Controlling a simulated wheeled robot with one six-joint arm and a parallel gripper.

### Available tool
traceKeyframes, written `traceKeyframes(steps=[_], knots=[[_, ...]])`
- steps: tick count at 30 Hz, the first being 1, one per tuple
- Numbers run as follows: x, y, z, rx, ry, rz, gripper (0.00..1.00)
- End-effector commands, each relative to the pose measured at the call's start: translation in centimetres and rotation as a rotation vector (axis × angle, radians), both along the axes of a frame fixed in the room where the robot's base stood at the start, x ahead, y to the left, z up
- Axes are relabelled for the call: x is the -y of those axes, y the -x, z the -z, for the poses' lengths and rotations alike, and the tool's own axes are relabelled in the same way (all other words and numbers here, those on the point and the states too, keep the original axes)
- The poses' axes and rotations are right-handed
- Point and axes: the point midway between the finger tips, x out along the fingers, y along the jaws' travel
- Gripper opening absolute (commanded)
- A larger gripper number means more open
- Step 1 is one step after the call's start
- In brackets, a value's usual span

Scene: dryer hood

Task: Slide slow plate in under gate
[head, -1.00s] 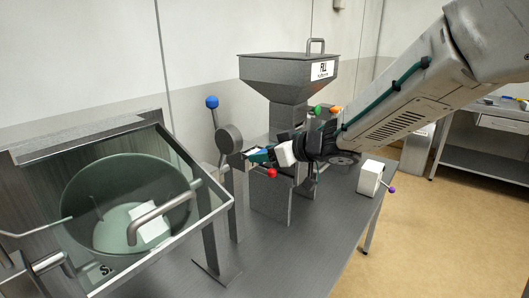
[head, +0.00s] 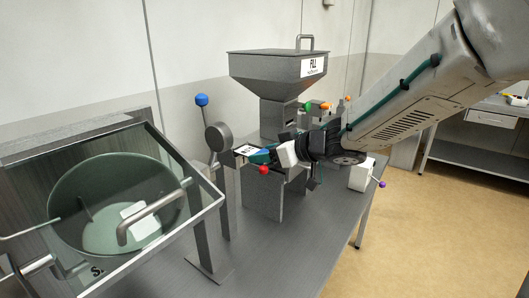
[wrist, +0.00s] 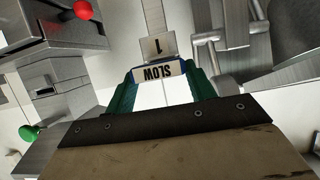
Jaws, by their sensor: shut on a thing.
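I cannot make out the gate for sure.
A grey hopper marked FILL (head: 275,68) stands behind my gripper. A blue-knobbed lever (head: 202,100) is left of it and a red knob (head: 263,170) is just below. A glass-fronted drum housing (head: 110,215) fills the left. The bench top (head: 275,250) in front is clear.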

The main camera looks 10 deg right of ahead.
Motion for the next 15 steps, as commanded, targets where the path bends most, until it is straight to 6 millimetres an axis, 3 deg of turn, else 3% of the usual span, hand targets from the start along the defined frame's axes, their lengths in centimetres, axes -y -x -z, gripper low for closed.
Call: traceKeyframes(steps=[15], knots=[[1.12, 1.07, -0.04, 0.0, 0.0, 0.001, 0.18]])
